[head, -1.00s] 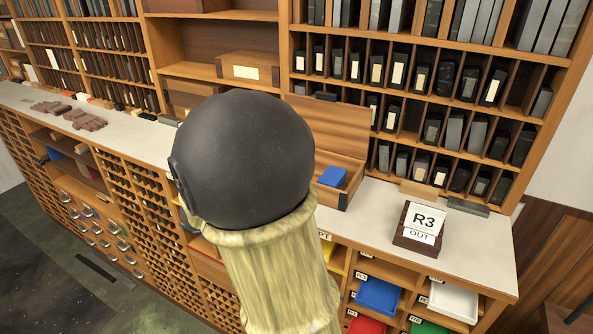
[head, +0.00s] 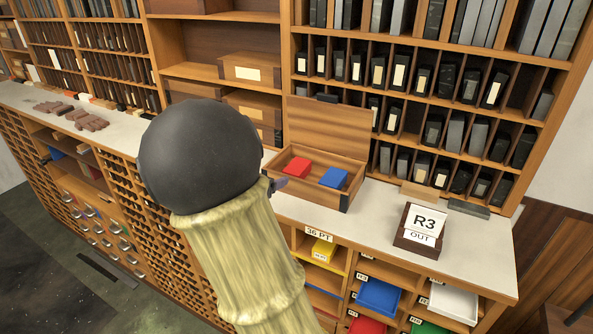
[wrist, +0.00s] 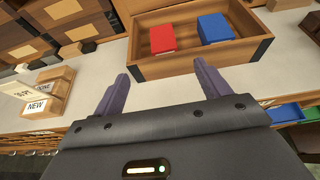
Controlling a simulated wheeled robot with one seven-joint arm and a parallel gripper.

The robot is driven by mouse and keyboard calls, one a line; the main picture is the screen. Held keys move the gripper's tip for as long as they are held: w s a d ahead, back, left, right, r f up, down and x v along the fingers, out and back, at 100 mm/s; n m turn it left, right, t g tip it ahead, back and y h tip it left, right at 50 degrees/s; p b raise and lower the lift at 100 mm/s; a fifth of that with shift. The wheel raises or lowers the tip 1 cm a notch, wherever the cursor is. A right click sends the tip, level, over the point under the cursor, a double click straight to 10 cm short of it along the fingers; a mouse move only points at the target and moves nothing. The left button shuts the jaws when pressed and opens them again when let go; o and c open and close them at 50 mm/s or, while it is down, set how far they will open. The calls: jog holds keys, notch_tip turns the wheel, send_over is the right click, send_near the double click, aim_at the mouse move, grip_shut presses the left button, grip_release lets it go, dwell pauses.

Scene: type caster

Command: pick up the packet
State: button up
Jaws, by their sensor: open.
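Two small block-like packets lie inside an open wooden box (head: 318,196) on the counter. One packet is red (head: 297,167) and the other, to its right, is blue (head: 333,178). In the wrist view the red packet (wrist: 162,38) and the blue packet (wrist: 215,28) sit in the box (wrist: 190,66), just beyond my fingers. My gripper (wrist: 163,84) is open and empty, its two purple fingers apart at the near side of the box. In the head view a fingertip shows beside the box's front left, and my arm hides most of the gripper.
The box's raised lid (head: 325,130) stands behind it. A holder with cards reading R3 and OUT (head: 420,228) stands to the right on the pale counter (head: 380,197). A card holder marked NEW (wrist: 45,98) is at left in the wrist view. Shelves of dark blocks rise behind.

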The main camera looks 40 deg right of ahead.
aim_at(283, 174)
jog(key=p+x, duration=0.2)
jog(key=x, duration=0.6)
jog(key=shift+d+f, duration=0.5)
jog(key=shift+f, duration=0.05)
